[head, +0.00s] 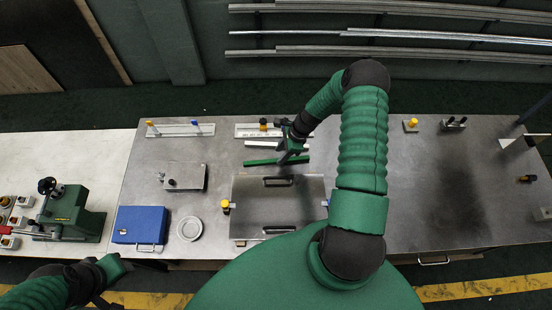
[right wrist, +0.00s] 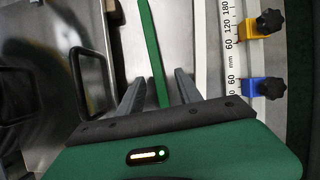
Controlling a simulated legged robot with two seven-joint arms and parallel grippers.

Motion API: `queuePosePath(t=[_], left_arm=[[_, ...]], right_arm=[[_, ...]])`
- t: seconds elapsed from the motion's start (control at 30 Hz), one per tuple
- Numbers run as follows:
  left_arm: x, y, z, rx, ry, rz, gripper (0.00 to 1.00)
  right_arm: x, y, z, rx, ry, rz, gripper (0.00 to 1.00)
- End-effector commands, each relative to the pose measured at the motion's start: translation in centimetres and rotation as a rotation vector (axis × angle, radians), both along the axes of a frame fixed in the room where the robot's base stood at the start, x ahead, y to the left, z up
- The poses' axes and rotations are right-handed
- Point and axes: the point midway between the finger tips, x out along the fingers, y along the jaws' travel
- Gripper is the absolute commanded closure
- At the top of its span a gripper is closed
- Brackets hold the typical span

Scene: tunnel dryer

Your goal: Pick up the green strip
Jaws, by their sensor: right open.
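The green strip (head: 262,162) lies on the metal bench top, just behind the steel plate with two black handles. In the right wrist view the green strip (right wrist: 150,45) runs away from me, its near end between the two grey fingers. My right gripper (head: 285,155) is over the strip's right half and hides part of it. The right gripper (right wrist: 158,92) is open, with a finger on each side of the strip and gaps beside it. I cannot tell its exact height above the bench. My left gripper (head: 108,285) is at the bottom left, far from the strip, its fingers unclear.
A white strip (head: 262,144) lies behind the green one, near a ruled rail (head: 246,131) with coloured stops. The handled plate (head: 250,203) is in front. A blue case (head: 138,222) and a round dish (head: 190,229) stand left. The bench right of my arm is mostly clear.

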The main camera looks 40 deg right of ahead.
Motion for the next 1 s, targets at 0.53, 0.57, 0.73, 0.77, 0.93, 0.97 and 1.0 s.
queuePosePath(t=[0.53, 0.57, 0.73, 0.77, 0.93, 0.97, 1.0], left_arm=[[0.0, 0.0, 1.8, 0.0, -0.001, 0.0, 0.64], [0.0, 0.0, 1.8, 0.0, -0.001, 0.0, 0.64], [0.0, 0.0, 1.8, 0.0, -0.001, 0.0, 0.64], [0.0, 0.0, 1.8, 0.0, -0.001, 0.0, 0.64], [0.0, 0.0, 1.8, 0.0, -0.001, 0.0, 0.64], [0.0, 0.0, 1.8, 0.0, -0.001, 0.0, 0.64], [0.0, 0.0, 1.8, 0.0, -0.001, 0.0, 0.64]], right_arm=[[0.9, 0.9, -3.6, 0.002, 0.001, -0.001, 0.69], [0.9, 0.9, -3.6, 0.002, 0.001, -0.001, 0.73], [0.9, 1.0, -3.5, 0.002, 0.001, 0.0, 0.95], [0.8, 1.0, -3.5, 0.002, 0.001, 0.0, 0.99], [0.8, 1.0, -3.5, 0.002, 0.001, 0.0, 1.0], [0.8, 1.0, -3.5, 0.002, 0.001, 0.0, 1.0], [0.9, 0.9, -3.5, 0.002, 0.001, 0.0, 1.0]])
